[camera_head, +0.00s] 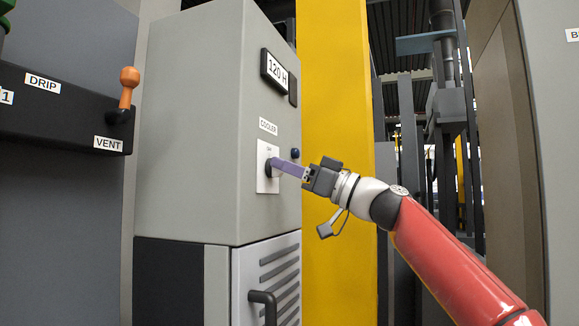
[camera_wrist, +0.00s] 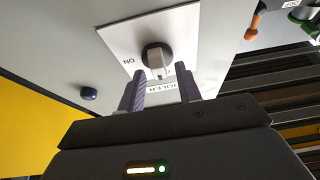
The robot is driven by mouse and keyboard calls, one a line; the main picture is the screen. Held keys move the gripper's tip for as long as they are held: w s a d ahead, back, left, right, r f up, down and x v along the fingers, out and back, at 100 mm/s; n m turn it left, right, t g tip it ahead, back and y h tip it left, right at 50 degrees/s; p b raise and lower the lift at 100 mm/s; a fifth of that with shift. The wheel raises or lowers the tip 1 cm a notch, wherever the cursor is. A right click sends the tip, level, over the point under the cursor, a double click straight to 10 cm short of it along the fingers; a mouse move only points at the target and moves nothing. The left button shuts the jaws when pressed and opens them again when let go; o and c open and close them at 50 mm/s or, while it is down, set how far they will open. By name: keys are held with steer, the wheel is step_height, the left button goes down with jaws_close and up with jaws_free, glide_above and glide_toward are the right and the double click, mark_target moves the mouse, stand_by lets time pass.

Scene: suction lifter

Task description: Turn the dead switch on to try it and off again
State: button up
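The rotary switch (camera_head: 268,168) is a dark round knob on a white plate under a COOLER label (camera_head: 268,126), on the grey cabinet's side. In the wrist view the knob (camera_wrist: 153,54) has a light grey grip bar, and ON is printed on the plate (camera_wrist: 118,38) beside it. I cannot tell for sure which position the bar points to. My gripper (camera_head: 275,166) is at the switch, with its purple fingers pointing at the plate. In the wrist view my gripper (camera_wrist: 160,72) is open, fingers apart on either side of the bar, with gaps visible.
A small dark round button or lamp (camera_head: 295,153) sits beside the switch plate. A display reading 120 H (camera_head: 277,69) is above. A louvred door with a dark handle (camera_head: 264,301) is below. At left, an orange lever (camera_head: 128,86) stands above a VENT label. A yellow column (camera_head: 335,120) rises behind.

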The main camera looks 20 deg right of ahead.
jaws_close()
steer(key=shift+m+b, duration=0.3)
steer(key=shift+m, duration=0.2)
steer(key=shift+r+m+t+h+p, duration=0.1)
steer(key=shift+m+t+h+p, duration=0.35)
steer(key=shift+m+h, duration=2.05)
steer(key=shift+f+m+t+h+p, duration=0.15)
steer(key=shift+m+h+p, duration=0.35)
steer(key=shift+m, duration=4.15)
steer(key=shift+r+m+t+h+p, duration=0.15)
steer(key=shift+m+t+h+p, duration=0.75)
steer(key=shift+m, duration=2.65)
steer(key=shift+g+h, duration=0.4)
steer(key=shift+g, duration=0.1)
